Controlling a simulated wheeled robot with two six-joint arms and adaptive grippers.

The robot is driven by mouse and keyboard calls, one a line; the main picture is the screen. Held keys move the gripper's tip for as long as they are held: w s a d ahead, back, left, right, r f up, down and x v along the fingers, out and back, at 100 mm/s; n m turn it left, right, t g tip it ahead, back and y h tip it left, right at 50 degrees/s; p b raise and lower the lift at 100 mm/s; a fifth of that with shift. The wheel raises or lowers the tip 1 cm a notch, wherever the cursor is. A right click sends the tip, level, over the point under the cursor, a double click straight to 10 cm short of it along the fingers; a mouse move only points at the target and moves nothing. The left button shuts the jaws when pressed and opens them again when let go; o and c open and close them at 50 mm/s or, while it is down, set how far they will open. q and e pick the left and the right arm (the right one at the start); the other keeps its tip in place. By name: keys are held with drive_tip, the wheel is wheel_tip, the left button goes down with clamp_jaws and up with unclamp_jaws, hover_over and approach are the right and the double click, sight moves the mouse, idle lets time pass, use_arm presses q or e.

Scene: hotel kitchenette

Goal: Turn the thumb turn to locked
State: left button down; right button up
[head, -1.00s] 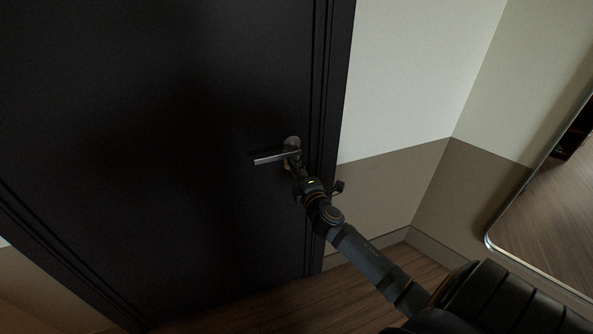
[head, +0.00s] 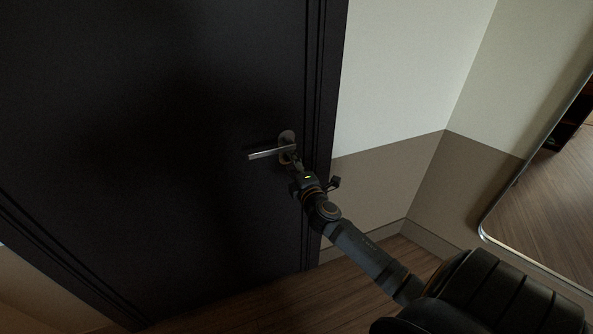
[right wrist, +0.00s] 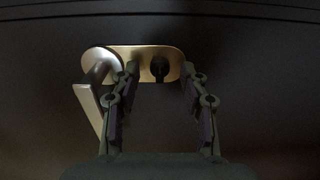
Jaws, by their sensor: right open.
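The dark door (head: 150,130) has a metal lever handle (head: 268,154) on a rounded backplate (head: 287,136). In the right wrist view, the lever handle (right wrist: 88,100) is at the left end of the brass-toned backplate (right wrist: 139,54). The small dark thumb turn (right wrist: 159,68) is near the plate's other end. My right gripper (head: 293,161) reaches the lock from below right. In the right wrist view its fingers (right wrist: 161,76) are open, one on each side of the thumb turn, with a gap to it on both sides. The thumb turn is hidden in the head view. My left gripper is out of view.
The door frame (head: 327,90) stands right of the lock, beside a two-tone wall (head: 385,170). A large mirror (head: 545,195) is at the far right. The lever is close beside my right gripper's left finger. Wooden floor shows below.

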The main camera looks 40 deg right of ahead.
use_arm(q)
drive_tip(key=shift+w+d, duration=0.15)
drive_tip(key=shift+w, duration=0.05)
use_arm(e)
drive_tip(key=v, duration=1.1)
drive_tip(key=shift+s, duration=0.25)
drive_tip(key=shift+f, duration=0.15)
